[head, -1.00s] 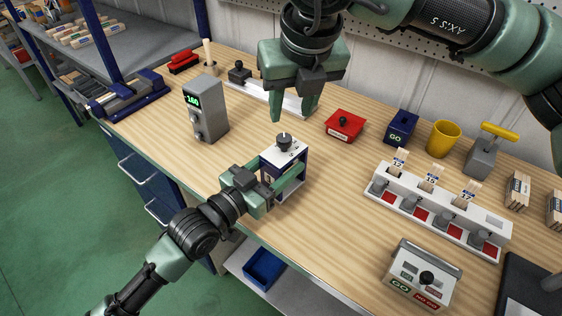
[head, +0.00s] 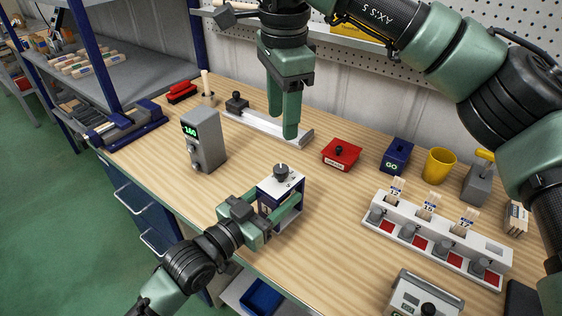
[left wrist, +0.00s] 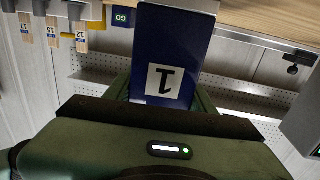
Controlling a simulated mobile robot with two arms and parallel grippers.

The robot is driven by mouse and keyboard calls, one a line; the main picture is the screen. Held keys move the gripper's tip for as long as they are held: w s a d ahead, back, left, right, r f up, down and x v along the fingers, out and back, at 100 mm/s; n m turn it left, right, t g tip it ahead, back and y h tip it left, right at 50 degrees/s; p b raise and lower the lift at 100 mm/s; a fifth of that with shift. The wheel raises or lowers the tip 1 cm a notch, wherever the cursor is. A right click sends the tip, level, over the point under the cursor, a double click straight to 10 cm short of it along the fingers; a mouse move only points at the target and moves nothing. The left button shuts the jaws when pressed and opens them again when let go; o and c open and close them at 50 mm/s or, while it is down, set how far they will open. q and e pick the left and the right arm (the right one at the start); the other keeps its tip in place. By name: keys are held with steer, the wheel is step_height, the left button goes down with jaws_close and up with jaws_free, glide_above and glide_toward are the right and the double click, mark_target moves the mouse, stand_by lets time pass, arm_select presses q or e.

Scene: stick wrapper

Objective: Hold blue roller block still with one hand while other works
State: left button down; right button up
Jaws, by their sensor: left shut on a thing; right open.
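The blue roller block (head: 268,200) stands upright near the front edge of the bench, with a white top and a dark knob on it. My left gripper (head: 282,213) is shut on its sides from the front. In the left wrist view the blue face of the roller block (left wrist: 172,60) with a white "1" label fills the space between my fingers (left wrist: 160,95). My right gripper (head: 288,118) is open and empty. It points down in the air, above and behind the block, near the metal rail in the picture.
A grey unit with a green display (head: 204,140) stands left of the block. A metal rail (head: 268,128), a red box (head: 341,154), a blue GO box (head: 399,154) and a yellow cup (head: 440,165) are behind. A white rack (head: 435,235) with sticks is at right. Bare bench lies between.

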mark_target(281, 168)
step_height(281, 168, down, 12)
steer(key=n, duration=0.2)
steer(key=n+g, duration=0.1)
steer(key=n, duration=0.2)
steer(key=shift+w+a+r, duration=0.1)
steer(key=shift+a+r, duration=0.05)
steer(key=shift+r, duration=0.05)
jaws_close()
